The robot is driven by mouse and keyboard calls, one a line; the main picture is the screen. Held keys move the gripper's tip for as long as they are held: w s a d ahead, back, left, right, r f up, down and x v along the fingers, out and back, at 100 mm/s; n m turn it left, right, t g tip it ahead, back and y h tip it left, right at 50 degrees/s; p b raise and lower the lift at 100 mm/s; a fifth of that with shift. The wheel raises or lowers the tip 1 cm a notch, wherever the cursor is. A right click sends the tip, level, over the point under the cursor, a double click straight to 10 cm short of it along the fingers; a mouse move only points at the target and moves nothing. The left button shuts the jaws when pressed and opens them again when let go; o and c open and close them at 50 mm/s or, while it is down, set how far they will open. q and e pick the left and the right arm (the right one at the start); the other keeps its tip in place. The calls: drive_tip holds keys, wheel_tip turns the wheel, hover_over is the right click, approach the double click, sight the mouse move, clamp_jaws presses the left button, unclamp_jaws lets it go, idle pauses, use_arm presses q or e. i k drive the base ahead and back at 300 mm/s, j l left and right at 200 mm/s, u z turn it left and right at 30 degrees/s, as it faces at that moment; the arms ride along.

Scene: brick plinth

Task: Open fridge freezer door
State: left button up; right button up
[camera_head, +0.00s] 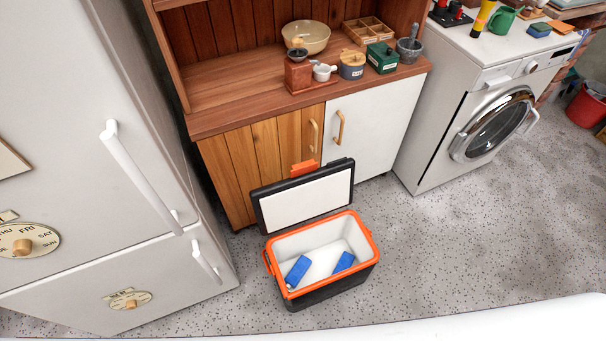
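A white fridge (70,110) stands at the left of the head view. Its large upper door has a long white vertical handle (140,178). Below a seam is the lower freezer door (180,277), with a shorter white handle (206,262) near its top right. Both doors look shut. Neither of my grippers is in view, so nothing touches the handles.
An open cooler box (329,290) with an orange rim and two blue packs stands on the floor right of the fridge. A wooden cabinet (255,160) and a washing machine (480,110) stand behind. The speckled floor (480,240) at right is clear.

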sight(167, 274)
drive_tip(key=j+u, duration=0.1)
drive_tip(key=u, duration=0.75)
drive_tip(key=j+u, duration=0.15)
drive_tip(key=u, duration=0.65)
drive_tip(key=i, duration=0.05)
